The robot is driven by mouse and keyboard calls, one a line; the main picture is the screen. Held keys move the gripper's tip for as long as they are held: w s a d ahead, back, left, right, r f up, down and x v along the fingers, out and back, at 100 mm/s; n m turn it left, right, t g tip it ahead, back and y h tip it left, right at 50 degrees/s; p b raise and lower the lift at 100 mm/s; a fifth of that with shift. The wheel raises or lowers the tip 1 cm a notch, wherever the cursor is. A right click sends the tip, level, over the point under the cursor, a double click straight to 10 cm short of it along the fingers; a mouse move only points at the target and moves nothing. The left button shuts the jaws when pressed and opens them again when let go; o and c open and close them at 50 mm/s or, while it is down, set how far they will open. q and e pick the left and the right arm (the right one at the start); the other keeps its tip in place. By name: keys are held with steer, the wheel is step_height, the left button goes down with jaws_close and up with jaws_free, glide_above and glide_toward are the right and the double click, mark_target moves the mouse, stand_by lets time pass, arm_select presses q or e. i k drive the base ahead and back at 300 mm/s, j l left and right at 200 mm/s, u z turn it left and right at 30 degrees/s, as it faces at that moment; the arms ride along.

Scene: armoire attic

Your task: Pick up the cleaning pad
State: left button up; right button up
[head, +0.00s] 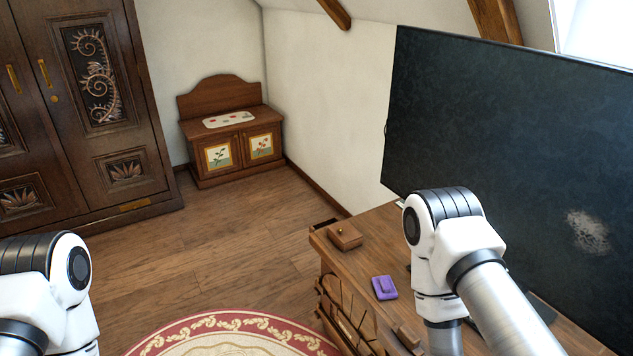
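A purple cleaning pad (384,288) with a raised block on top lies on the wooden cabinet top (372,233), just left of my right arm. My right arm stands in front of the cabinet and the screen, and its gripper is not visible. My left arm shows at the lower left edge, and its gripper is also out of view.
A small wooden box (345,236) sits near the cabinet's far left corner. A large dark screen (500,140) with a pale smudge (587,231) stands behind the pad. A carved armoire (85,110), low chest (232,135) and round rug (235,335) surround open floor.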

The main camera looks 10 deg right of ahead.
mark_target(384, 286)
steer(key=i+j+z, duration=0.2)
steer(key=z, duration=0.3)
steer(key=i+j+z, duration=0.1)
steer(key=j+z, duration=0.15)
steer(key=z, duration=1.45)
